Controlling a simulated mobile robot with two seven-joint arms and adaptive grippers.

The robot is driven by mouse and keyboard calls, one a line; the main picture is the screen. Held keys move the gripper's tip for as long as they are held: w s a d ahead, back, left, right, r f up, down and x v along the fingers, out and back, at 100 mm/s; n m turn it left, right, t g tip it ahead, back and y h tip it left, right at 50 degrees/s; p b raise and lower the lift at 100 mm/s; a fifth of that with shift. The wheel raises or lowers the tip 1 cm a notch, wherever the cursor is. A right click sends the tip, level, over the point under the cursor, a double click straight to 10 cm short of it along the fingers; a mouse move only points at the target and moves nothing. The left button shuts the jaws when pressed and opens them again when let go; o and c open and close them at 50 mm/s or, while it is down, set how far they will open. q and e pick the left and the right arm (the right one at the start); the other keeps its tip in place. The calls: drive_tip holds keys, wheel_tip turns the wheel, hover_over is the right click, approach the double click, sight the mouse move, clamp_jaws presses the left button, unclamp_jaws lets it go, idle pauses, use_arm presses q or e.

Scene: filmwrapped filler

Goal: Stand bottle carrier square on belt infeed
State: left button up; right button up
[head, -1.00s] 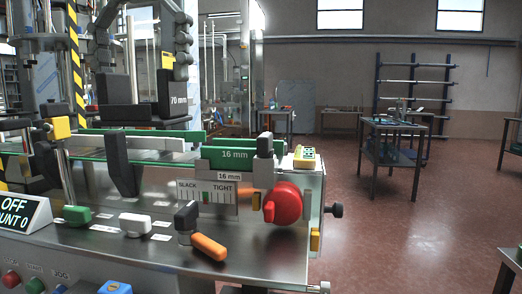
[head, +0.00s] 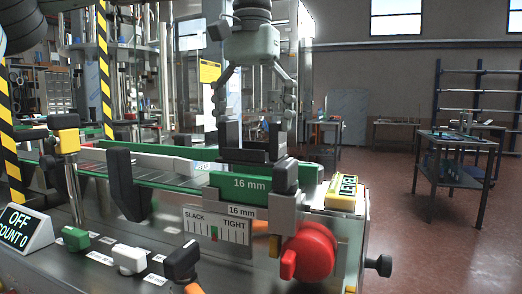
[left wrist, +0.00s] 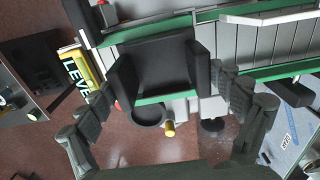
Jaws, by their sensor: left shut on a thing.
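The bottle carrier (head: 256,156) is a black, U-shaped open holder with two upright side walls. My left gripper (head: 252,128) comes down from above with its fingers on the carrier's two sides, shut on it. In the head view the carrier is behind the green 16 mm guide rail (head: 240,184), which hides its bottom. In the left wrist view the carrier (left wrist: 155,68) is between the fingers, across the end of the grey slatted belt (left wrist: 205,62). I cannot tell whether it touches the belt. My right gripper is not in view.
A slack/tight gauge (head: 216,228), a red knob (head: 312,252) and a yellow level block (head: 344,192) crowd the belt's near end. Black, white and green handles stand on the metal top. An OFF counter sign (head: 22,229) is at left. Open floor lies to the right.

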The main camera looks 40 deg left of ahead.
sight(260, 151)
use_arm(q)
drive_tip(key=shift+w+d+f, duration=0.1)
drive_tip(key=shift+w+f, duration=0.2)
drive_tip(key=shift+w, duration=0.25)
drive_tip(key=shift+w+f, duration=0.25)
drive_tip(key=shift+w, duration=0.25)
drive_tip(key=shift+w+f, duration=0.1)
drive_tip(key=shift+f, duration=1.95)
drive_tip(key=shift+f, duration=0.15)
drive_tip(key=o, duration=1)
drive_tip(key=shift+c, duration=0.2)
wheel_tip(260, 151, up, 8)
drive_tip(key=shift+f, duration=0.1)
